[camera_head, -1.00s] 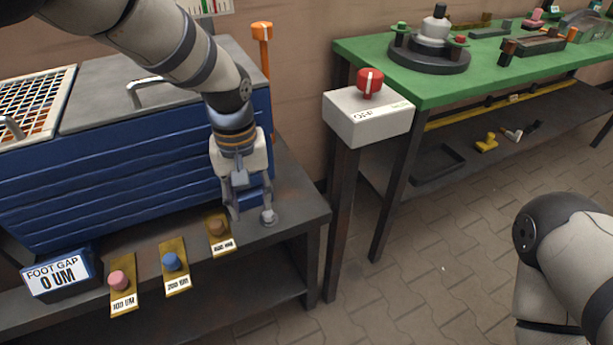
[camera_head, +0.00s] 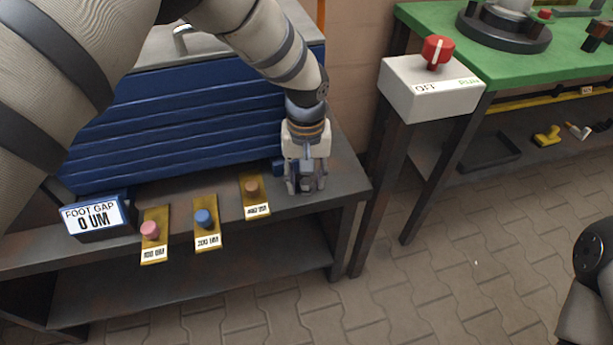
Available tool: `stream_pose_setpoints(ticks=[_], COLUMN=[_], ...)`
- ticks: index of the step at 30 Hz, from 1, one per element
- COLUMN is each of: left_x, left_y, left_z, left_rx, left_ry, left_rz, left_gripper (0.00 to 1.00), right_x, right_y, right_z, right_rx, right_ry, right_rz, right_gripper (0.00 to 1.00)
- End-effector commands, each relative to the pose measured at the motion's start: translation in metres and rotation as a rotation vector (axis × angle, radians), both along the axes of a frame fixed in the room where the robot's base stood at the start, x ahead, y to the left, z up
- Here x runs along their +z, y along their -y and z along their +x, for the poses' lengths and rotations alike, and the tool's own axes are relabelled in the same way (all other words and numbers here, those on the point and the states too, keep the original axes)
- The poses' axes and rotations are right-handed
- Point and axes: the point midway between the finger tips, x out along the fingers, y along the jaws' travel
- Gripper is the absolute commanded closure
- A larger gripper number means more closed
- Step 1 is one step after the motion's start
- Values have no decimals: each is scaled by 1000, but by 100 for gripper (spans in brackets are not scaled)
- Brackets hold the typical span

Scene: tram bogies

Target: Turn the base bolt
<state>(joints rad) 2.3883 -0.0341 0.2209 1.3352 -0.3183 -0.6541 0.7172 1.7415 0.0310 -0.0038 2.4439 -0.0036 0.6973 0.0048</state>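My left gripper (camera_head: 305,187) points down at the right end of the dark bench (camera_head: 348,180), beside the blue machine housing (camera_head: 190,130). Its fingertips are at or close to the bench top. I cannot make out whether they are closed on anything. No base bolt can be told apart; the gripper covers the spot below it. The foot gap display (camera_head: 92,217) on the bench reads 0 UM. My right gripper is out of view; only part of my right arm shows at the right edge.
Brass plates with a pink knob (camera_head: 150,230), a blue knob (camera_head: 205,217) and a brown knob (camera_head: 252,187) lie left of my gripper. A red switch (camera_head: 437,52) tops a white box (camera_head: 430,90). A green table (camera_head: 500,70) stands at right.

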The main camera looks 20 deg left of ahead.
Motion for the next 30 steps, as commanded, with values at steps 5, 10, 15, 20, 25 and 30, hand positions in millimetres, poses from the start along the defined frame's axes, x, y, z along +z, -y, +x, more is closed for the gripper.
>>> stream_pose_setpoints(ticks=[5,10,15,20,25,30], left_x=[1,1,1,1,1,2], left_y=[0,0,0,0,0,0], left_z=[0,0,0,0,0,0], left_rx=[0,0,-2,-28,-111,-247], left_ry=[0,0,0,0,0,0], left_rz=[0,0,0,0,0,0], left_gripper=[68,100,100,100,100,100], right_x=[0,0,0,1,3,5], right_y=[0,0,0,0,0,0], right_z=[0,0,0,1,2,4], right_rx=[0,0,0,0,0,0], right_ry=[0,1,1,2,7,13], right_rz=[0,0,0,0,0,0], right_gripper=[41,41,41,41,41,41])
